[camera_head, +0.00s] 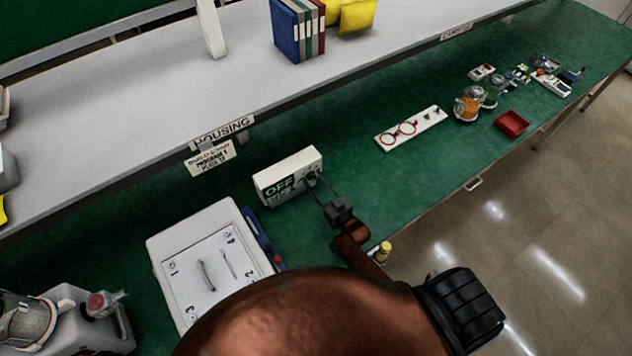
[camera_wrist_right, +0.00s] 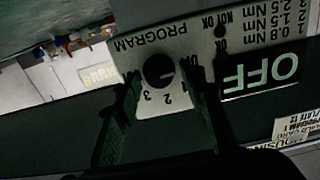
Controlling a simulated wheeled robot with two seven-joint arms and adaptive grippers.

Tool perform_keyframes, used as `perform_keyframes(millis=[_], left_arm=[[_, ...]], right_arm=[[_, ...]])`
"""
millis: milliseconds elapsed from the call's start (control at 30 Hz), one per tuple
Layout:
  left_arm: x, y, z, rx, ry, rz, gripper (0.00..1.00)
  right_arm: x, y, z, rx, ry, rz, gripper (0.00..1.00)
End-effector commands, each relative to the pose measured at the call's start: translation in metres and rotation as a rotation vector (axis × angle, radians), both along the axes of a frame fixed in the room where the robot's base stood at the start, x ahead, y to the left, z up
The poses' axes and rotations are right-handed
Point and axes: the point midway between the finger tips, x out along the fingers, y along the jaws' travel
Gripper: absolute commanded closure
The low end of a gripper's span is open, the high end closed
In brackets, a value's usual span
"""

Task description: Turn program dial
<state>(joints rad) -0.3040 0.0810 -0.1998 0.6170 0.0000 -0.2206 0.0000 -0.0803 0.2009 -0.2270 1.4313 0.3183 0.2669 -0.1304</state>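The program dial (camera_wrist_right: 158,70) is a round black knob on the white face of a control box (camera_head: 300,165). In the wrist view the word PROGRAM stands beside it, upside down, with small numbers around it. A lit display on the box (camera_wrist_right: 262,74) reads OFF. My right gripper (camera_head: 318,186) is at the right part of the box's front face. Its two dark fingers are apart, one on each side of the dial, with gaps visible in the wrist view. I cannot tell how far the fingertips are from the face. My left gripper is not in view.
A white numbered plate on a box (camera_head: 190,222) stands in front, left of the control box. A white shelf (camera_head: 130,110) runs behind. To the right lie a strip with red rings (camera_head: 412,126), jars (camera_head: 468,104) and a red tray (camera_head: 511,123). Green table is free between.

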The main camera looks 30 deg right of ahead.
Motion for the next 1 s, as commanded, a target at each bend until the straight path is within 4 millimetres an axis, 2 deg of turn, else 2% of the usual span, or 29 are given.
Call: perform_keyframes(millis=[67, 500, 767, 1000], left_arm=[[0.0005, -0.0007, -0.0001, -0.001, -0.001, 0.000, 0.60], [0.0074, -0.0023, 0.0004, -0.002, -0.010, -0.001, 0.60], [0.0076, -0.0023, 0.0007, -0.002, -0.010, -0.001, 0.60], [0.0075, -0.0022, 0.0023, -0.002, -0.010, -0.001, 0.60]], right_arm=[[-0.0002, -0.0001, 0.0000, 0.000, 0.000, 0.000, 0.69], [-0.0004, -0.0003, 0.0000, 0.000, 0.000, 0.000, 0.99], [-0.0003, -0.0005, 0.0000, 0.021, 0.003, 0.000, 1.00], [-0.0001, -0.0006, 0.0001, 0.131, 0.019, 0.000, 1.00]])
